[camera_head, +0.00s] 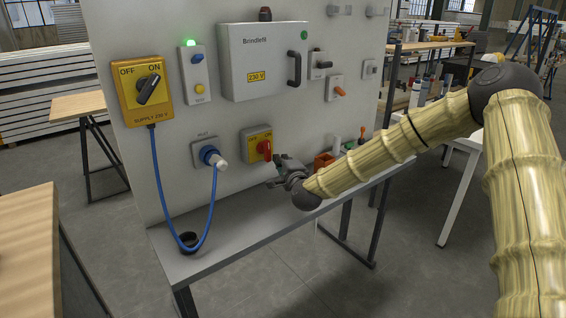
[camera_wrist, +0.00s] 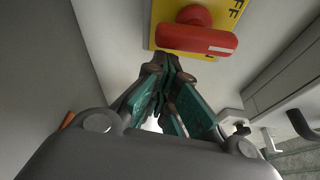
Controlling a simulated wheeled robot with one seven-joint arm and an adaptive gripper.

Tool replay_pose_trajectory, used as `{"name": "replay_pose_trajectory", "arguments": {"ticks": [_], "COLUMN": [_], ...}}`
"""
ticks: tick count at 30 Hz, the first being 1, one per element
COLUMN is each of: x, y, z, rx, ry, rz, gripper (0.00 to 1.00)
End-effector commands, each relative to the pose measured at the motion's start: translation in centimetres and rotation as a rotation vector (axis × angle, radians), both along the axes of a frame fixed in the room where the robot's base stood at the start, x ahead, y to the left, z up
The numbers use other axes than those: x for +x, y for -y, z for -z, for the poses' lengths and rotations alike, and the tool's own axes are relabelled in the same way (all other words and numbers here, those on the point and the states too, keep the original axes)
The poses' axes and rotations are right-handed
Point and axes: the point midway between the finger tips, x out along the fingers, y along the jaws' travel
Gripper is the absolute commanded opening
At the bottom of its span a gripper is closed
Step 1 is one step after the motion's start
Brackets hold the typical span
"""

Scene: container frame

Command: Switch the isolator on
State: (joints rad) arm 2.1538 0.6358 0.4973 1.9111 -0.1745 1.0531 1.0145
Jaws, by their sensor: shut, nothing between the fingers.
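A yellow and grey isolator (camera_head: 250,142) with a red rotary handle (camera_head: 265,150) is mounted low on the upright panel, with OFF and ON printed along its top. Its red handle (camera_wrist: 197,41) also shows at the top of the wrist view, lying across the picture with a white mark at its right end. I cannot tell exactly which label the handle points to. My gripper (camera_head: 277,162) is shut and empty, just right of and below the handle. Its fingertips (camera_wrist: 165,70) lie close to the handle; whether they touch it is unclear.
A yellow supply switch (camera_head: 133,92) has its black knob tilted toward ON. A blue cable (camera_head: 162,200) loops from it to a plug (camera_head: 210,156). A green lamp (camera_head: 190,43) glows. A grey box (camera_head: 262,60) hangs above. The shelf (camera_head: 240,215) below is mostly clear.

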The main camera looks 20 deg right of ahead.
Motion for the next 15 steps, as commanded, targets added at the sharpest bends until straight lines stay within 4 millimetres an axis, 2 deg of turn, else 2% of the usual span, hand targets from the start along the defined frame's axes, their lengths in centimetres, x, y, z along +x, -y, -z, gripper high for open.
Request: {"name": "replay_pose_trajectory", "arguments": {"ticks": [15], "x": [-0.25], "y": [-0.83], "z": [0.66], "rx": [0.226], "ry": [-0.080], "rz": [-0.003], "gripper": [0.00]}}
